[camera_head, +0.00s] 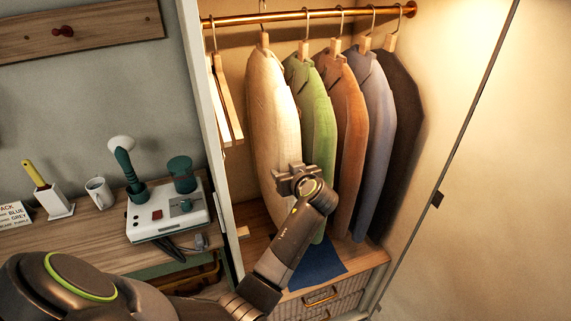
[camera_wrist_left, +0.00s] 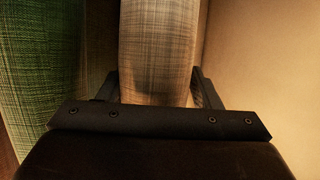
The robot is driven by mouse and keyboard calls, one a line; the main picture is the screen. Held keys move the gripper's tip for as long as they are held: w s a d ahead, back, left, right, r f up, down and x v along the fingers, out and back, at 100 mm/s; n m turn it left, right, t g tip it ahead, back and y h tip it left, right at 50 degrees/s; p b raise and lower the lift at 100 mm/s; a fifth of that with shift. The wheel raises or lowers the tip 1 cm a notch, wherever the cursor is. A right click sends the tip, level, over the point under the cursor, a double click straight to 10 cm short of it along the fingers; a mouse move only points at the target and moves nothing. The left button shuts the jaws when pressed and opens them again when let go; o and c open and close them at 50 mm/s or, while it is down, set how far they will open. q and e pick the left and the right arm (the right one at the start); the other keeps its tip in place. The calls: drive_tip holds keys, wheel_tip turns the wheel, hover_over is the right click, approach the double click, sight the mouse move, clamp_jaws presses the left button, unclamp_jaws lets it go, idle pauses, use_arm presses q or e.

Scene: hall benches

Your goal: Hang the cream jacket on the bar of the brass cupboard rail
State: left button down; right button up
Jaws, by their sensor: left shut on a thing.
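The cream jacket (camera_head: 270,95) hangs upright from a wooden hanger (camera_head: 264,40) at the left of the row of jackets. Its hook crosses the brass rail (camera_head: 290,16) and its top shows above it; I cannot tell whether the hook rests on the bar. My left gripper (camera_head: 290,172) is at the jacket's lower front edge. In the left wrist view the two fingers (camera_wrist_left: 158,88) stand on either side of the cream cloth (camera_wrist_left: 157,50), shut on it. The fingertips are partly hidden by the cloth. My right gripper is not in view.
Green (camera_head: 314,100), brown (camera_head: 345,105), grey-blue (camera_head: 372,110) and dark (camera_head: 400,120) jackets hang close on the right. Empty wooden hangers (camera_head: 226,100) hang at the left by the cupboard wall. A blue cloth (camera_head: 318,270) lies below. A bench with a machine (camera_head: 150,218) and mug (camera_head: 97,192) stands left.

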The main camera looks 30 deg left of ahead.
use_arm(q)
drive_tip(key=s+d+f+b, duration=0.1)
drive_tip(key=d+f+b, duration=0.1)
drive_tip(key=shift+s+f, duration=0.35)
drive_tip(key=shift+s, duration=0.05)
idle(0.3)
drive_tip(key=c, duration=0.8)
unclamp_jaws()
drive_tip(key=o, duration=0.4)
drive_tip(key=shift+w+a+f, duration=0.1)
drive_tip(key=shift+a, duration=0.05)
drive_tip(key=shift+o, duration=0.2)
